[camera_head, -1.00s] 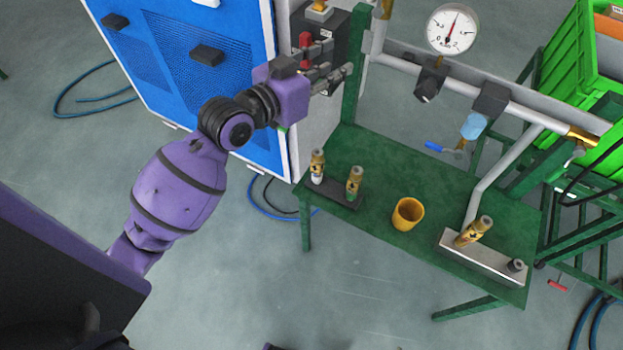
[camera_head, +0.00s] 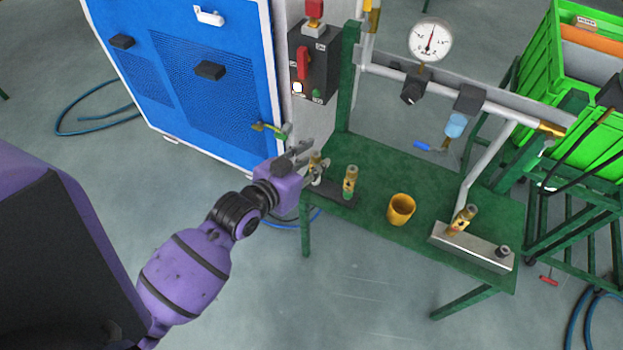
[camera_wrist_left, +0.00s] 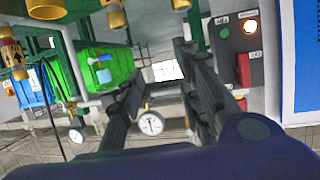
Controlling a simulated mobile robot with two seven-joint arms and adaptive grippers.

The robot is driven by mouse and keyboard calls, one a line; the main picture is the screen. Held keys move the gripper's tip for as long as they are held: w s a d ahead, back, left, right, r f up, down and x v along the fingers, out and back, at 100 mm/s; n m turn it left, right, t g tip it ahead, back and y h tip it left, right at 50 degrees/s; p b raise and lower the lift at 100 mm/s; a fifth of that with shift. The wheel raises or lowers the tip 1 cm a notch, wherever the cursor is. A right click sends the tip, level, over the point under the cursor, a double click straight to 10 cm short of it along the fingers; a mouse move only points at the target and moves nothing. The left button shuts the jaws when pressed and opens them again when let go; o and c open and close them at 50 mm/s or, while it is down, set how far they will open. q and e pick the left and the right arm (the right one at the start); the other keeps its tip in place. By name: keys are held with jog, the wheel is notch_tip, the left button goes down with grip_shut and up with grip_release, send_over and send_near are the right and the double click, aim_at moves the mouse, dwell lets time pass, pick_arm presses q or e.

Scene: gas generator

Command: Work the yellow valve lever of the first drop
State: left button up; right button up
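A small valve with a yellow-brass body and green lever (camera_head: 270,130) sticks out from the right edge of the blue cabinet in the head view. I cannot tell whether it belongs to the first drop. Brass-yellow fittings also show at the pipe top (camera_head: 375,15) and at the pipe's right end (camera_head: 551,129). My right gripper is out of view.
The blue cabinet (camera_head: 200,50) and a control box (camera_head: 316,65) with a red switch and lit lamp stand behind the gripper. The green table (camera_head: 370,155) carries brass bottles and a yellow cup (camera_head: 401,209). A gauge (camera_head: 430,40) sits on the pipe. Floor in front is clear.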

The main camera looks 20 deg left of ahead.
pick_arm(q)
jog(key=s+f, duration=0.2)
jog(key=shift+s+d, duration=0.2)
jog(key=shift+s, duration=0.1)
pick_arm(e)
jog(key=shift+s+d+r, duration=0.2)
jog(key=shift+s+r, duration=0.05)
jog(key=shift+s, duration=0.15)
